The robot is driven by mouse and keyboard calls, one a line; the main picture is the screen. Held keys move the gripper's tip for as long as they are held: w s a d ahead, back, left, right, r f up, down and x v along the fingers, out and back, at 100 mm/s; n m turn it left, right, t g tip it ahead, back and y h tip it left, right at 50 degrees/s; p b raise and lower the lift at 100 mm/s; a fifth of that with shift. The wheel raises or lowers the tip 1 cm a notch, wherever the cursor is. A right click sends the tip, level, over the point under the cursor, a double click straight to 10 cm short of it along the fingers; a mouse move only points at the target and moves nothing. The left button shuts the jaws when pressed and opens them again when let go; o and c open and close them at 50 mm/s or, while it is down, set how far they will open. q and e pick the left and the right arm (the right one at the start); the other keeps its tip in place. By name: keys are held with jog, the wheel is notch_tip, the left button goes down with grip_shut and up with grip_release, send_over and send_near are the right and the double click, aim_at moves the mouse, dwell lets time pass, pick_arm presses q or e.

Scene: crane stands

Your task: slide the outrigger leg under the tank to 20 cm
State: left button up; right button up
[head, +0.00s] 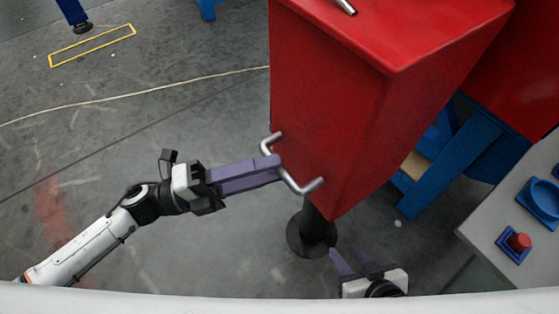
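The red tank (340,110) stands in the middle of the head view, with a bent metal handle (301,187) on its lower left side. The black outrigger leg (317,232) comes down from under the tank to a round dark foot on the floor. My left gripper (277,165) has its purple fingers close together at the middle of the handle and appears shut on it. My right gripper (343,255) is at the bottom of the view, just right of the leg's foot. Its fingers are apart, with nothing seen between them. The leg's top and any length marks are hidden.
A blue frame (455,155) stands right of the tank. A grey panel (520,215) with a red button (519,242) and a blue dial (541,201) is at the right edge. The floor on the left is mostly clear, with a yellow outlined rectangle (92,46).

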pick_arm(q)
jog(key=shift+x, duration=1.05)
jog(key=shift+d, duration=0.3)
grip_shut()
